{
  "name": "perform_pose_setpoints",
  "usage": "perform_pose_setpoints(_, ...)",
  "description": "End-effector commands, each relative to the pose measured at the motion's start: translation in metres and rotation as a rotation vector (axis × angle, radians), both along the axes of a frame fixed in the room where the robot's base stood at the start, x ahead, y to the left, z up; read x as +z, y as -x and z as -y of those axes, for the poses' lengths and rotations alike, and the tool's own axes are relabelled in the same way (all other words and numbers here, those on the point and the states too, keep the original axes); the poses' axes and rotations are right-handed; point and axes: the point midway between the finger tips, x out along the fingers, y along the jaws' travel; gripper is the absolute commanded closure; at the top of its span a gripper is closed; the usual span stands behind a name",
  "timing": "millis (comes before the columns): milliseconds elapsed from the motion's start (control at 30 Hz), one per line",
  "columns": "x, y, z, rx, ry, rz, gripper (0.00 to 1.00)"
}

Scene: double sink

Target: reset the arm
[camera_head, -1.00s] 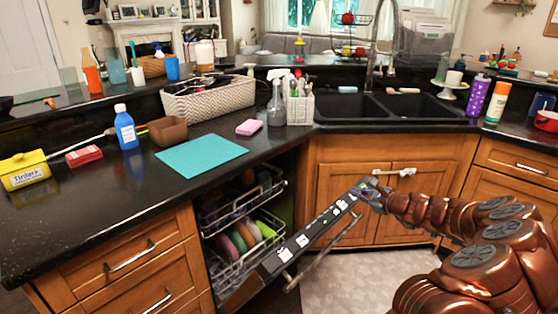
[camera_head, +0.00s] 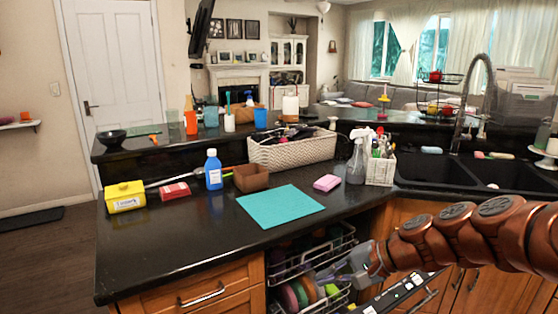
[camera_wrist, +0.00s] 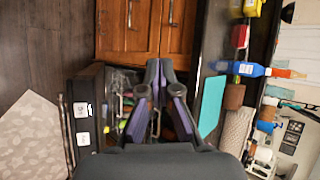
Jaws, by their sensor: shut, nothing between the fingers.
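My copper-coloured arm comes in from the right edge of the head view. My gripper (camera_head: 330,274) is at its end, in front of the dishwasher opening. In the wrist view my gripper (camera_wrist: 160,68) shows two dark fingers with purple sides, their tips close together. It is shut and empty. The dishwasher racks (camera_head: 300,262) hold several coloured dishes and lie just behind the gripper in the head view. The dishwasher door (camera_head: 400,293) is partly open, and my arm hides some of it. I cannot tell whether the gripper touches a rack.
The black counter (camera_head: 160,240) carries a teal mat (camera_head: 280,206), a blue bottle (camera_head: 213,170), a yellow box (camera_head: 125,197), a pink sponge (camera_head: 327,183) and a wicker basket (camera_head: 295,150). The double sink (camera_head: 440,170) is at the right. Dark wood floor (camera_head: 45,235) is free at the left.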

Motion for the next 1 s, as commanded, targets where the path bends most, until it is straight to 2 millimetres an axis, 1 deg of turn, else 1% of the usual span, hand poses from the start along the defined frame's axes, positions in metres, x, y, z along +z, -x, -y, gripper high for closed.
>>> perform_pose_setpoints(33, 0.006, 0.021, -0.010, 0.062, 0.054, 0.007, 1.00)
perform_pose_setpoints(67, 0.005, 0.033, -0.015, 0.100, 0.088, 0.009, 1.00)
perform_pose_setpoints(100, 0.003, 0.049, -0.019, 0.147, 0.131, 0.008, 1.00)
perform_pose_setpoints(167, 0.001, 0.074, -0.023, 0.215, 0.198, 0.006, 1.00)
perform_pose_setpoints(200, 0.000, 0.089, -0.025, 0.259, 0.241, 0.006, 1.00)
perform_pose_setpoints(267, -0.003, 0.113, -0.024, 0.321, 0.309, -0.002, 1.00)
perform_pose_setpoints(300, -0.005, 0.129, -0.022, 0.361, 0.353, -0.006, 1.00)
perform_pose_setpoints(367, -0.008, 0.151, -0.017, 0.418, 0.421, -0.014, 1.00)
perform_pose_setpoints(400, -0.010, 0.165, -0.011, 0.452, 0.466, -0.022, 1.00)
perform_pose_setpoints(467, -0.011, 0.187, -0.002, 0.502, 0.533, -0.035, 1.00)
perform_pose_setpoints(500, -0.013, 0.201, 0.005, 0.533, 0.576, -0.048, 1.00)
perform_pose_setpoints(600, -0.014, 0.233, 0.026, 0.597, 0.682, -0.075, 1.00)
perform_pose_setpoints(700, -0.014, 0.260, 0.047, 0.646, 0.769, -0.108, 1.00)
perform_pose_setpoints(800, -0.014, 0.280, 0.063, 0.679, 0.832, -0.137, 1.00)
perform_pose_setpoints(900, -0.014, 0.291, 0.074, 0.694, 0.869, -0.156, 1.00)
perform_pose_setpoints(1000, -0.013, 0.296, 0.079, 0.702, 0.886, -0.162, 1.00)
